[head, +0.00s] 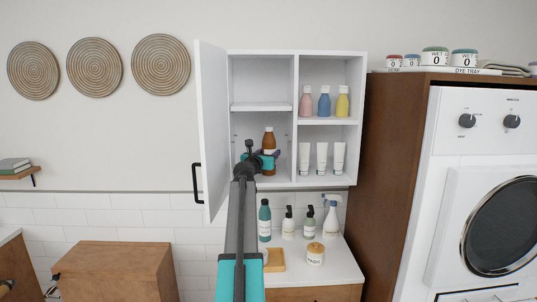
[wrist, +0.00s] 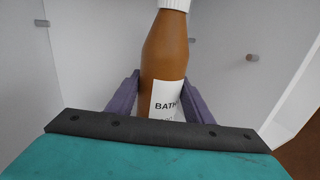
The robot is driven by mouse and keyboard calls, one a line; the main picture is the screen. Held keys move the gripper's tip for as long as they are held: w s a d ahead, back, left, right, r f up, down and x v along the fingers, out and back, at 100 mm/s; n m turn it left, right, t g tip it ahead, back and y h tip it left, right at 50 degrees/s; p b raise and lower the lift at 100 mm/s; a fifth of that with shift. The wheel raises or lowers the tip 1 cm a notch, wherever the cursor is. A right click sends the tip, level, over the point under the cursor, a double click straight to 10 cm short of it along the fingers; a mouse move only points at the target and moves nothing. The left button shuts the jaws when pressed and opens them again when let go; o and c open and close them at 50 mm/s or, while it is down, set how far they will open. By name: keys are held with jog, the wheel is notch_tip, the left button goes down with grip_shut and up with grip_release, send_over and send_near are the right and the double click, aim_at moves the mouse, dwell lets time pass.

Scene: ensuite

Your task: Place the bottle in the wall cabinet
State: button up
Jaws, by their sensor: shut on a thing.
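The brown bottle (head: 269,139) has a white cap and a white label; it also shows upright in the wrist view (wrist: 165,52). My gripper (head: 267,160) is shut on the bottle, with its dark fingers on either side of it in the wrist view (wrist: 148,95). The white wall cabinet (head: 262,103) stands with its left door open. The bottle is in the lower left compartment, below the left shelf.
The open door (head: 211,130) stands just left of my arm. A divider (head: 295,115) separates the right compartments, which hold several small bottles (head: 325,103) and white tubes (head: 322,158). Below, a counter (head: 338,266) holds more bottles and a jar (head: 315,254).

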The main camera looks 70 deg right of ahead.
dwell(0.3)
jog(key=o, duration=1.4)
jog(key=shift+f, duration=0.1)
jog(key=shift+w+a+b, duration=0.15)
jog(key=shift+a+b, duration=1.2)
jog(key=shift+a, duration=4.7)
